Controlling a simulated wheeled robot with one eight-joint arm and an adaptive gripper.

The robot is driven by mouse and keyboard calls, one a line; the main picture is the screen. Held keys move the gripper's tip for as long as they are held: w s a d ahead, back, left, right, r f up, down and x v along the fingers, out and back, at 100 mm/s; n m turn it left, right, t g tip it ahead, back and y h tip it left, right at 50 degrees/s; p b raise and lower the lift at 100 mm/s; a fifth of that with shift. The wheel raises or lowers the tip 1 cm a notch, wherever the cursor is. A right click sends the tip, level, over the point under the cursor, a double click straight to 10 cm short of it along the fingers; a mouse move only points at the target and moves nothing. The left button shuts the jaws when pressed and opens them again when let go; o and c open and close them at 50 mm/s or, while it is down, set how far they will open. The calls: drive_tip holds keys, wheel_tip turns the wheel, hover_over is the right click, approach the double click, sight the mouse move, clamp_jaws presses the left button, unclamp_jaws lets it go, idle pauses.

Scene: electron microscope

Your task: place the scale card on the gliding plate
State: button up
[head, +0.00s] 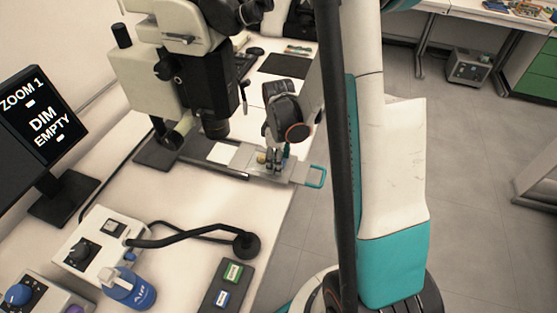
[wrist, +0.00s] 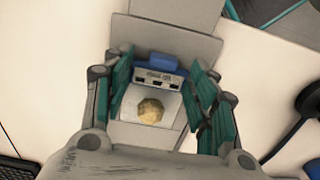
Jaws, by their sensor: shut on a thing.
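The scale card (wrist: 160,70) shows in the wrist view with a blue end and a grey strip with dark marks. A pale face with a yellowish roundish patch (wrist: 150,111) lies below that strip. My gripper (wrist: 162,84) has its teal-padded fingers on both sides of the card and is shut on it. In the head view my gripper (head: 274,159) is pointed down over the gliding plate (head: 298,174), a grey plate with a teal loop handle (head: 316,177). The fingers hide much of the card there. I cannot tell whether the card touches the plate.
The microscope (head: 208,80) stands close left of my gripper. A monitor (head: 38,125) reads "ZOOM 1 DIM EMPTY". The table's right edge is close.

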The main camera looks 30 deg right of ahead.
drive_tip(key=shift+f, duration=0.2)
drive_tip(key=o, duration=0.8)
drive_tip(key=shift+r, duration=0.1)
drive_tip(key=shift+r, duration=0.1)
wheel_tip(320, 180, up, 12)
drive_tip(key=p, duration=0.4)
